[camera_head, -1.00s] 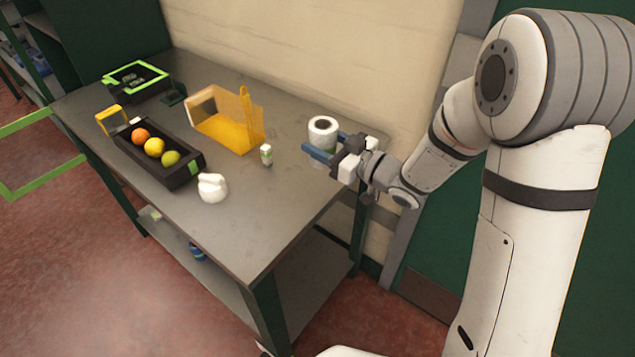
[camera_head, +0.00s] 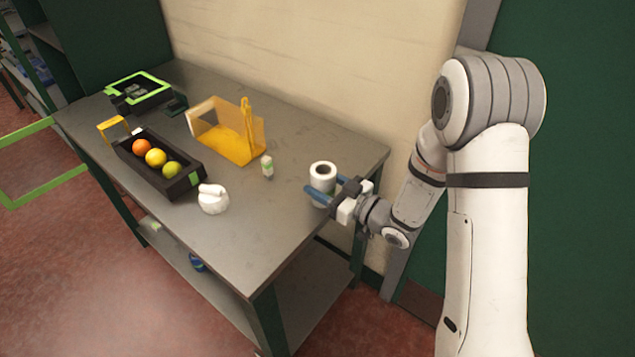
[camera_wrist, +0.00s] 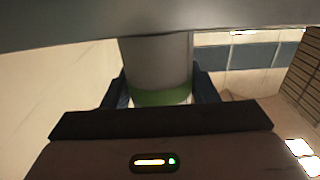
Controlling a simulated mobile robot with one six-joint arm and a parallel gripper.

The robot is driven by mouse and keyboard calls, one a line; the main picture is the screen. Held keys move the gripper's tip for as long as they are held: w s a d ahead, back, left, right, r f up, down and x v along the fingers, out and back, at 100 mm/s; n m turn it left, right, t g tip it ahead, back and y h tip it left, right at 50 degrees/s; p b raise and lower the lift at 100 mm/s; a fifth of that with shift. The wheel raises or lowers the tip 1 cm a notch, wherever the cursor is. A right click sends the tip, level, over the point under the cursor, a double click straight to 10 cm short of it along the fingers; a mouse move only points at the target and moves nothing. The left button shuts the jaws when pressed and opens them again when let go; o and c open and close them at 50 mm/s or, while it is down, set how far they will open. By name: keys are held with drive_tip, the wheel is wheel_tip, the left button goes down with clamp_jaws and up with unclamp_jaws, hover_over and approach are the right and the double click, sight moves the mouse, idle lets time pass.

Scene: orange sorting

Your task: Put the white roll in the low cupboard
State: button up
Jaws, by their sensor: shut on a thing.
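The white roll (camera_head: 322,170) is upright over the right end of the grey table in the head view, its dark core hole facing up. My gripper (camera_head: 322,188) is shut on it, with one blue finger on each side. I cannot tell whether its base touches the tabletop. In the wrist view the roll (camera_wrist: 157,60) stands between the blue fingers, with a green band at its lower end in the picture. I cannot make out for certain which piece of furniture is the low cupboard.
The grey table (camera_head: 255,225) has a lower shelf (camera_head: 305,285). On top are a yellow holder (camera_head: 230,135), a small bottle (camera_head: 267,166), a white round object (camera_head: 213,200), a black tray (camera_head: 180,187) with coloured balls and a green-rimmed box (camera_head: 140,90). A green frame (camera_head: 45,190) juts at left.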

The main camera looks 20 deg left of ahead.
drive_tip(key=shift+f, duration=0.15)
drive_tip(key=o, duration=1)
